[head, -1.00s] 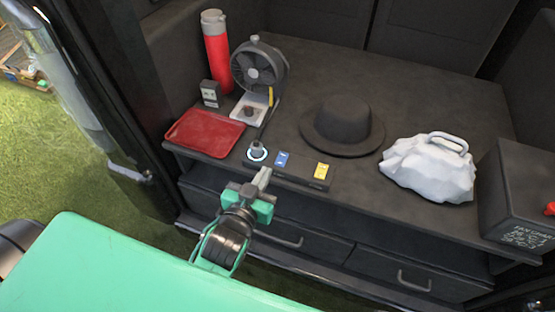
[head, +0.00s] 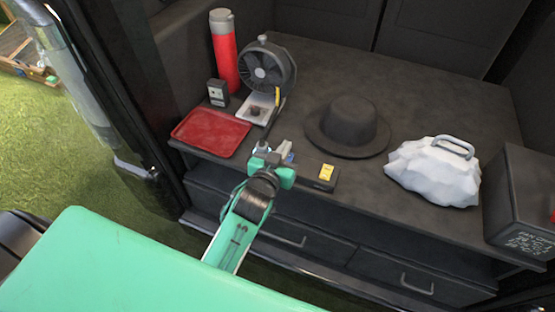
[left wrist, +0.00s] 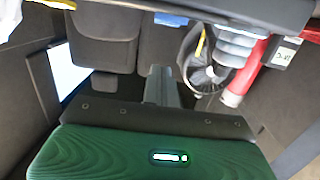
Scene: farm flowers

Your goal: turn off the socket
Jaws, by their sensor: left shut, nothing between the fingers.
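The socket (head: 318,181) is a dark strip at the front edge of the dark counter. Its yellow switch (head: 326,172) is in plain view at the right end. The blue switch (head: 290,157) is mostly hidden behind my left gripper, and the glowing ring at the left end shows only in part. My left gripper (head: 275,153) is shut and empty, with its tips over the left part of the strip. I cannot tell whether they touch it. In the left wrist view a blurred dark bar with a blue piece (left wrist: 171,19) crosses the top. My right gripper is out of view.
A red tray (head: 211,133), a fan (head: 266,68) and a red flask (head: 223,55) stand left and behind. A dark hat (head: 347,125), a white lumpy object with a handle (head: 433,172) and a dark box (head: 520,195) are to the right. Drawers (head: 290,222) lie below the counter edge.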

